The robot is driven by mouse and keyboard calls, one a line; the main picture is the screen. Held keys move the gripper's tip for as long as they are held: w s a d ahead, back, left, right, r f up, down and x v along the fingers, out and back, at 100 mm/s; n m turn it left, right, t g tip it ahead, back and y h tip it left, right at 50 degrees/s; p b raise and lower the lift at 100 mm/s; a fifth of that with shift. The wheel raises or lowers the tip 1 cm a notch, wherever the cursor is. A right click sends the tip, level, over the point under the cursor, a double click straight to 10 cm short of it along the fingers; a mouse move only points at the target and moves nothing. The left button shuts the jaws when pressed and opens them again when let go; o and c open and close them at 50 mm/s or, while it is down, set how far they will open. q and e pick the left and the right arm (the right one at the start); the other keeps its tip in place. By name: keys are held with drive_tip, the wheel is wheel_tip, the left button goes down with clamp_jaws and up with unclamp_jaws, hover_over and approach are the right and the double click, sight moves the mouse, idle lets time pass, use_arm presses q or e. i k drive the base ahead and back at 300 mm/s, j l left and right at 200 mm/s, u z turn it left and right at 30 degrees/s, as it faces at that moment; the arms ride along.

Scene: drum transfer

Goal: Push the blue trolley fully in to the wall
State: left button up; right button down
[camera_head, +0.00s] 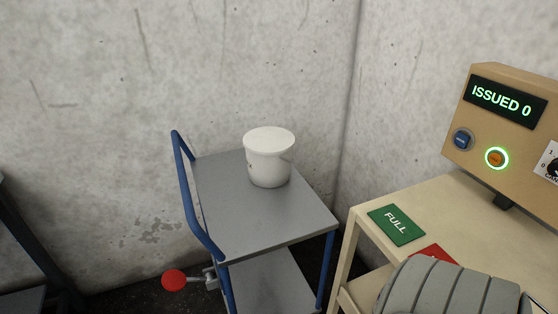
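The blue trolley (225,215) stands left of centre, with a grey top shelf, a lower grey shelf and blue tube legs. Its blue handle (190,190) rises at its left side. The concrete wall (110,100) is behind it; I cannot tell whether the trolley touches it. A white lidded drum (269,160) stands upright on the trolley's top shelf.
A beige table (460,205) stands close to the trolley's right, with a green FULL plate (396,225) and a partly hidden red plate (434,254). A console (505,120) reads ISSUED 0. A red disc (174,280) sticks out low left of the trolley. A dark frame (40,250) stands far left.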

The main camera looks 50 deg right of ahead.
sight(250, 228)
drive_tip(key=z, duration=1.3)
